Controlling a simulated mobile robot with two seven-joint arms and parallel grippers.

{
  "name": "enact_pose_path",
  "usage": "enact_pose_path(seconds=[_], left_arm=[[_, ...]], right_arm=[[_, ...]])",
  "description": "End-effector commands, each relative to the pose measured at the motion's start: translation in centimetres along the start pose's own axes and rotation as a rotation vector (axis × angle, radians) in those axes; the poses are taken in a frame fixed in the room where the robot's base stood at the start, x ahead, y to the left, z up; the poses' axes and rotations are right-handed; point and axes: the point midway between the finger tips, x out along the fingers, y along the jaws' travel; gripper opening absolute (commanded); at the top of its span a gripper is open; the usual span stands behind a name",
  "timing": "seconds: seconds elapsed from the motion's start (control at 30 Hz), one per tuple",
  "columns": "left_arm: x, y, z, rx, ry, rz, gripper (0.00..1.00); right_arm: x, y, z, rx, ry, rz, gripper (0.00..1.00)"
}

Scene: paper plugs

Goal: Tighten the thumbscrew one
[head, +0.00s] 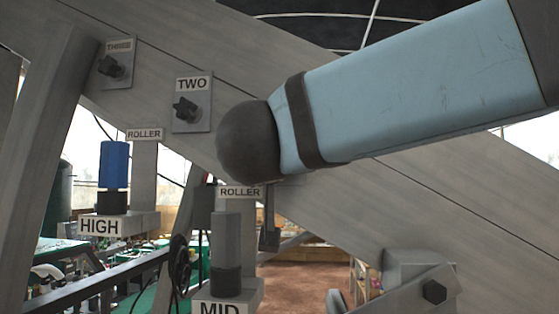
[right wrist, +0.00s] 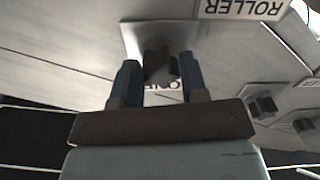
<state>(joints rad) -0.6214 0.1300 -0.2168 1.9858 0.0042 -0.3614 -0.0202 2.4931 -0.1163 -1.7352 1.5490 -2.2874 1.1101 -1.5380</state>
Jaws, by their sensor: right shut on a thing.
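Thumbscrew one (right wrist: 157,56) is a dark knob on a light plate (right wrist: 133,34) in the right wrist view. Its label (right wrist: 164,87) appears upside down and is partly hidden by my gripper. My right gripper (right wrist: 159,68) has its blue fingers on either side of the knob and is shut on it. In the head view my blue right arm (head: 410,90) comes in from the right and hides thumbscrew one and the gripper. My left gripper is in neither view.
Thumbscrews two (head: 185,109) and three (head: 111,66) sit on plates up the sloping grey beam (head: 235,90). Below are a blue roller (head: 114,164) on the HIGH block (head: 140,221) and a grey roller (head: 226,240) above the MID label (head: 220,308).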

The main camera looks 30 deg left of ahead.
Motion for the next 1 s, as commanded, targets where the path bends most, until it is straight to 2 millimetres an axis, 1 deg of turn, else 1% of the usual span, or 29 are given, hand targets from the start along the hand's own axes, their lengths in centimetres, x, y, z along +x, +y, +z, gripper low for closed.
enact_pose_path(seconds=[0.03, 0.1, 0.63, 1.0], left_arm=[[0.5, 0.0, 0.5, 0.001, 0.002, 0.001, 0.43], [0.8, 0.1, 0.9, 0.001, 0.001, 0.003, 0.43], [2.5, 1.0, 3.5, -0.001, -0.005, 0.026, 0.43], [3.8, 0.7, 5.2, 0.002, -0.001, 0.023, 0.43]], right_arm=[[0.0, 0.0, 0.3, 0.019, 0.001, 0.0, 0.15], [0.0, 0.0, 0.3, 0.043, 0.001, 0.0, 0.15], [0.0, 0.0, 0.3, 0.235, 0.001, 0.0, 0.15], [0.0, 0.0, 0.3, 0.367, 0.001, -0.001, 0.15]])
